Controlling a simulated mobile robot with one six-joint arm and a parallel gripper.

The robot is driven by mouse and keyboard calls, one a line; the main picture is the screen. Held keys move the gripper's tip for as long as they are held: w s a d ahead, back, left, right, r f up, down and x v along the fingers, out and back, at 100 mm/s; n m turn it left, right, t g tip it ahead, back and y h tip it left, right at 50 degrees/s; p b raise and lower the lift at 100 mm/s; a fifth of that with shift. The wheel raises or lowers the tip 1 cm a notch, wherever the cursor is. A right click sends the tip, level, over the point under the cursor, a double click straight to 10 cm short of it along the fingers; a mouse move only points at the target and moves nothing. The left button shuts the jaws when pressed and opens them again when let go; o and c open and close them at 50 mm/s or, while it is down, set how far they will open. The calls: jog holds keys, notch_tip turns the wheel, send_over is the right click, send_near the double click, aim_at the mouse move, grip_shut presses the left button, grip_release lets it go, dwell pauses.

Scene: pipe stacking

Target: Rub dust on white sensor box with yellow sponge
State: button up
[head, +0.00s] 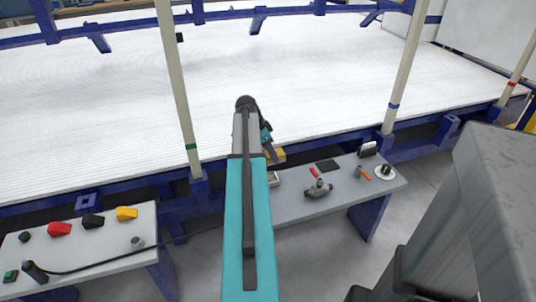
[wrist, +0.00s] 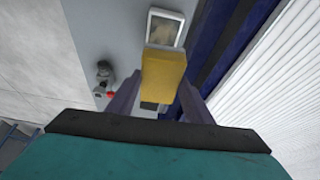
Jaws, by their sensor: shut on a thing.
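My gripper (wrist: 161,86) is shut on the yellow sponge (wrist: 163,70), one finger on each side of it. The white sensor box (wrist: 178,41) lies just beyond the sponge in the wrist view, with a greyish-brown dusty patch on its face. The sponge overlaps the box's near edge there; I cannot tell whether they touch. In the head view the sponge (head: 280,155) shows beside my gripper, above the grey table. The box (head: 273,179) is partly hidden behind my arm.
The grey table (head: 300,205) also holds a valve fitting (head: 318,188) with a red handle, a dark square pad (head: 328,166) and small parts at right. A left table (head: 90,255) carries coloured buttons and a cable. A blue frame with upright poles runs behind.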

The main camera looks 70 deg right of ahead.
jog(key=shift+s+d+f+m, duration=0.2)
jog(key=shift+s+d, duration=0.1)
jog(key=shift+s, duration=0.2)
jog(key=shift+s+d+f+m, duration=0.15)
jog(key=shift+s+d, duration=0.1)
jog(key=shift+s, duration=0.2)
jog(key=shift+w+a+f, duration=0.1)
